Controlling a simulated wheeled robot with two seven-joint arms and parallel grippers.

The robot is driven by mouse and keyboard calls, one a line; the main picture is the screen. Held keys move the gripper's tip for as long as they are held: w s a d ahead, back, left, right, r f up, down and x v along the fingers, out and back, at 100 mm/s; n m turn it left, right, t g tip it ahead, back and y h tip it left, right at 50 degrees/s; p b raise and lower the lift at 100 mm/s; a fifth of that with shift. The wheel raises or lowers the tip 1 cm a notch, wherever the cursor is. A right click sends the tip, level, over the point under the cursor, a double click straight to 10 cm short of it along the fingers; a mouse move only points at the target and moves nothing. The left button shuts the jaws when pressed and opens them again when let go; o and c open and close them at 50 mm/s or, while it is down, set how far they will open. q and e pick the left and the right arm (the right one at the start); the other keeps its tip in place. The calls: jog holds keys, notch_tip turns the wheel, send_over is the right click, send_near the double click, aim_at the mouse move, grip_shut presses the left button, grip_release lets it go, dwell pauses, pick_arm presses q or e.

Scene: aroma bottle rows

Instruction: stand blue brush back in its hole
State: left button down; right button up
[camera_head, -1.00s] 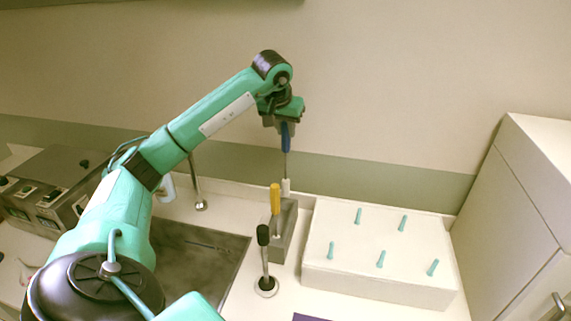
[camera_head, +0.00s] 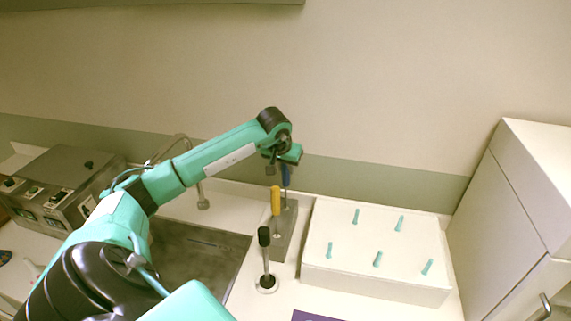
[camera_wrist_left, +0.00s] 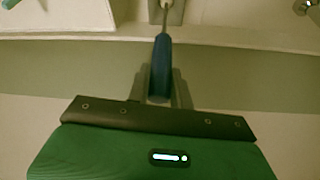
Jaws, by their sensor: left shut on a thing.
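The blue brush (camera_head: 286,176) is upright in my left gripper (camera_head: 285,166), whose fingers are shut around its handle. In the left wrist view the blue handle (camera_wrist_left: 161,68) lies between the fingers, and its thin shaft runs to the grey block (camera_wrist_left: 174,14). In the head view the brush is over the rear of the grey block (camera_head: 285,240); its lower end is hard to make out, so I cannot tell how deep it sits in a hole. A yellow-handled brush (camera_head: 276,202) stands at the block's front part. My right gripper is not in view.
A black-handled tool (camera_head: 264,238) stands in a round base in front of the block. A white box (camera_head: 375,285) with several teal pegs is to the right. A sink (camera_head: 195,265) with a tap is to the left. The wall is close behind.

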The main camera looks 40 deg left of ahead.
pick_arm(q)
jog(key=shift+f, duration=0.2)
jog(key=c, duration=1.3)
grip_release()
jog(key=shift+o, duration=0.3)
jog(key=shift+r, duration=0.25)
jog(key=b+v, duration=0.3)
jog(key=v, duration=0.8)
jog(key=shift+s+r+b, duration=0.2)
jog(key=shift+r+b, duration=0.15)
jog(key=shift+b, duration=0.05)
